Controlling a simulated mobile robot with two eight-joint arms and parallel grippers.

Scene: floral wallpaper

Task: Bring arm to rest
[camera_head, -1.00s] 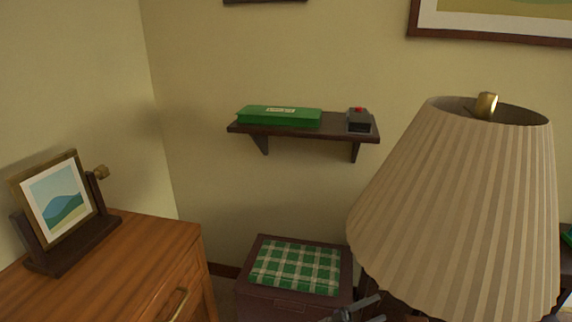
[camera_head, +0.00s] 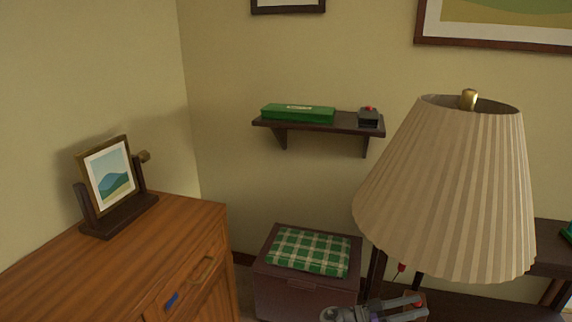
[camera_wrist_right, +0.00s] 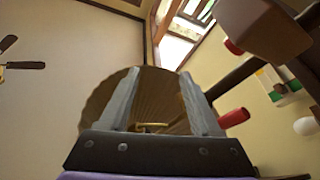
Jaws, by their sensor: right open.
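My right gripper (camera_head: 418,308) shows at the bottom of the head view, below the lampshade (camera_head: 450,190). Its two grey fingers are apart with nothing between them. In the right wrist view the open fingers (camera_wrist_right: 158,105) point up the picture, with the underside of the pleated lampshade (camera_wrist_right: 100,112) behind them. My left gripper is in neither view.
A wooden cabinet (camera_head: 150,250) with a tilting picture frame (camera_head: 108,178) stands left. A chest with a green plaid cushion (camera_head: 310,250) is at centre. A wall shelf (camera_head: 340,126) holds a green box (camera_head: 298,114) and a small red-topped device (camera_head: 368,118). A dark table (camera_head: 545,255) stands right.

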